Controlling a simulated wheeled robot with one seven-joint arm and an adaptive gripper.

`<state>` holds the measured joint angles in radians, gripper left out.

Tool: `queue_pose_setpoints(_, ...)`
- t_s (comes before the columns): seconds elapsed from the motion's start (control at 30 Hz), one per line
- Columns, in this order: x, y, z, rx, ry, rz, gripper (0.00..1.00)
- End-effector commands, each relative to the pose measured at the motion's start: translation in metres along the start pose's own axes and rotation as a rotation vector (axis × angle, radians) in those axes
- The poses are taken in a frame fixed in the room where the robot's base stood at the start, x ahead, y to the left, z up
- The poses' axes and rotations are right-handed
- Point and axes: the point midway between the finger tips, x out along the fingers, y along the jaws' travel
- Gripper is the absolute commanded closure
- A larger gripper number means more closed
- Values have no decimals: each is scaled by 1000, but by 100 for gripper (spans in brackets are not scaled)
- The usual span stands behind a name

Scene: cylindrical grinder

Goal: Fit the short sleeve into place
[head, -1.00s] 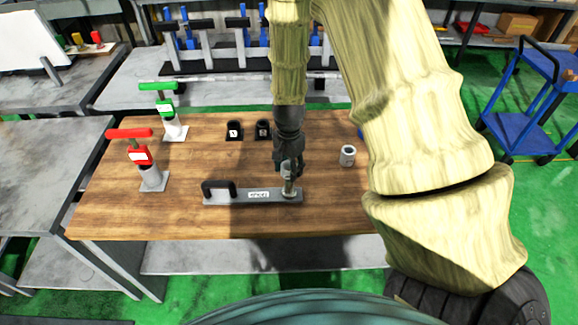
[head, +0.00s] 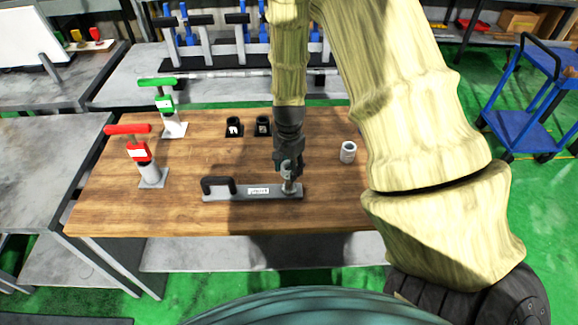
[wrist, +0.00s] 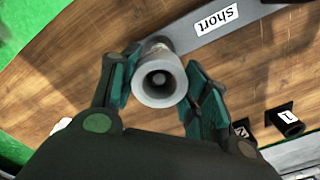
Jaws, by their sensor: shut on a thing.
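My gripper (head: 289,170) points down over the right end of a flat grey plate (head: 270,191) with a black handle at its left. In the wrist view the fingers are shut on a short grey sleeve (wrist: 160,82), one on each side, and I look into its round bore. The plate also shows there (wrist: 200,35), with a white label reading "short" (wrist: 216,18). A pale round part (wrist: 157,45) shows between the sleeve and the plate end. I cannot tell whether the sleeve is around a post or how far down it sits.
Another grey sleeve (head: 348,152) stands on the wooden table (head: 200,218) to the right. Two black labelled holders (head: 234,127) (head: 263,126) stand behind. A red-handled tool (head: 140,152) and a green-handled tool (head: 166,106) stand at the left.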

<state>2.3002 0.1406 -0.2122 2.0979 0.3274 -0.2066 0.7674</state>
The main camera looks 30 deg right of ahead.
Motion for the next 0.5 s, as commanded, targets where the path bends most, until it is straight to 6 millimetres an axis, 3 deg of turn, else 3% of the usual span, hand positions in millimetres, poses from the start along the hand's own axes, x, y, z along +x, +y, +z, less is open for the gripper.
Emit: queue_pose_setpoints(0.5, 10, 0, 0, 0, 0, 0, 84)
